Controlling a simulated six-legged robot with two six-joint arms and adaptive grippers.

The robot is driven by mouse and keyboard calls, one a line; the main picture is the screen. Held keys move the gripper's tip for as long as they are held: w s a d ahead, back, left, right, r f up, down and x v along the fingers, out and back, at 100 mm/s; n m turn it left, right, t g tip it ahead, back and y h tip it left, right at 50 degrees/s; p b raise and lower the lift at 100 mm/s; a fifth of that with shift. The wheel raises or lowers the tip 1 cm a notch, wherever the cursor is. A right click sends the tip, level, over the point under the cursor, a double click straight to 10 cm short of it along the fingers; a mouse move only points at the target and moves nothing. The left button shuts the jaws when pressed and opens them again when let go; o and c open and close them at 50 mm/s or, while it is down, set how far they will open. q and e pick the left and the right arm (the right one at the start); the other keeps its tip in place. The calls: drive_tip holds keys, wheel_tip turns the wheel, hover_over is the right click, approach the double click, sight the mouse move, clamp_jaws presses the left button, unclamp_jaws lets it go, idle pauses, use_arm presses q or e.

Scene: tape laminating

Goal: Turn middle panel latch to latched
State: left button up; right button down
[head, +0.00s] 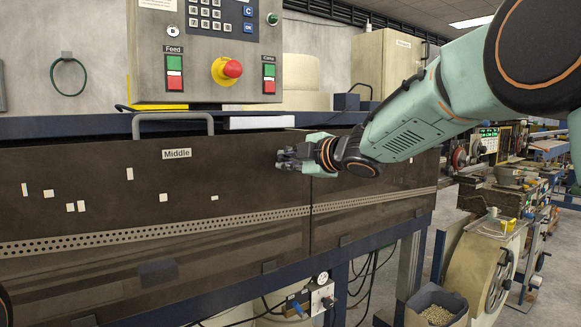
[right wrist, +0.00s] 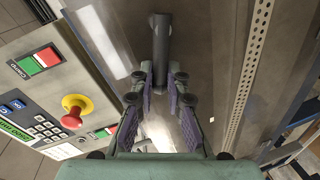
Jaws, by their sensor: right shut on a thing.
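The middle panel (head: 110,180) is a dark, see-through cover with a "Middle" label (head: 176,153) and a grey bar handle on its top edge. My right gripper (head: 284,160) reaches in from the right and is at the panel's right end, near the seam with the adjoining panel. In the right wrist view, my right gripper (right wrist: 160,88) has its purple-padded fingers closed around a dark grey bar, which looks like the latch (right wrist: 160,45). The bar's near end lies between the fingers. In the head view the gripper hides the latch. My left gripper is out of view.
A control box (head: 208,50) with a red emergency button (head: 233,68) stands above the panel; it also shows at the left of the wrist view. A perforated strip (head: 150,238) runs along the panels. A reel machine (head: 480,265) and a grey bin (head: 437,303) stand at the lower right.

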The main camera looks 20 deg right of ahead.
drive_tip(key=shift+s+a+f+n+h+b, duration=0.15)
drive_tip(key=shift+f+n+b, duration=0.1)
drive_tip(key=shift+n+b, duration=0.3)
drive_tip(key=shift+w+f+n+h+b, duration=0.1)
drive_tip(key=shift+f+n+b, duration=0.1)
drive_tip(key=shift+n+b, duration=0.35)
drive_tip(key=shift+s+a+f+n+h+b, duration=0.15)
drive_tip(key=shift+f+n+b, duration=0.1)
drive_tip(key=shift+n+b, duration=0.3)
drive_tip(key=shift+w+d, duration=0.1)
drive_tip(key=c, duration=1.8)
unclamp_jaws()
drive_tip(key=o, duration=0.5)
drive_tip(key=shift+c, duration=0.2)
drive_tip(key=v, duration=0.7)
drive_tip(key=shift+s, duration=0.3)
